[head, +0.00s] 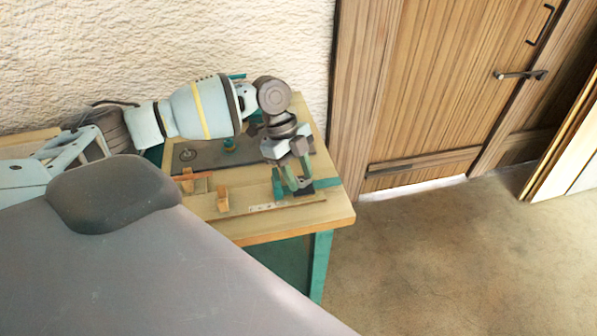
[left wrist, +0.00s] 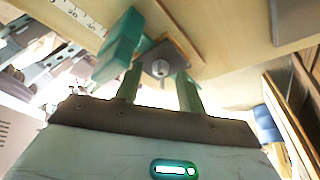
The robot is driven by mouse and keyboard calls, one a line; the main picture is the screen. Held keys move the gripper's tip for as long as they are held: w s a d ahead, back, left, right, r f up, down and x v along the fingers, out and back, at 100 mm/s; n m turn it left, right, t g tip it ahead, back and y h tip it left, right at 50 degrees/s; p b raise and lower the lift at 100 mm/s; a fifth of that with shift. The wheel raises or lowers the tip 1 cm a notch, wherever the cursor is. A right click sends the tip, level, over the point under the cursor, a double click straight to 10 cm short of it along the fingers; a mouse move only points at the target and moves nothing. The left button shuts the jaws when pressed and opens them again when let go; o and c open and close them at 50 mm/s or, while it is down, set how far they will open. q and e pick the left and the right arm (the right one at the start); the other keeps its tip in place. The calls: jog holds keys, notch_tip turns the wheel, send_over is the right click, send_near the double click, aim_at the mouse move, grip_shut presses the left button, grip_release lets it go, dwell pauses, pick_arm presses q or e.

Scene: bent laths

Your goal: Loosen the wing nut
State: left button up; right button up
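My left gripper (head: 293,186) points down over the right part of the workbench, at a dark piece beside a teal strip (head: 328,183). In the left wrist view its two green fingers (left wrist: 160,92) stand apart. A small grey metal piece, probably the wing nut (left wrist: 160,68), shows between and beyond the fingertips on a dark square plate (left wrist: 178,52). I cannot make out its wings or whether a finger touches it. In the head view the gripper hides it. My right gripper is not in view.
The wooden bench top (head: 262,228) carries a flat ruler-like strip (head: 265,208), wooden blocks (head: 222,198) and a dark board (head: 200,158) with small round parts. A teal block (left wrist: 120,45) is close beside one finger. A wall stands behind; open floor lies right.

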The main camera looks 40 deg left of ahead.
pick_arm(q)
jog(key=shift+c, duration=0.6)
grip_shut()
jog(key=m, duration=0.1)
jog(key=m+g, duration=0.1)
jog(key=m, duration=0.3)
jog(key=shift+w+d+g+y+b, duration=0.1)
jog(key=shift+w+g+y+b, duration=0.2)
jog(key=shift+g+b, duration=0.1)
jog(key=shift+m+g+y, duration=0.4)
jog(key=shift+m+g, duration=0.1)
jog(key=shift+m, duration=1.1)
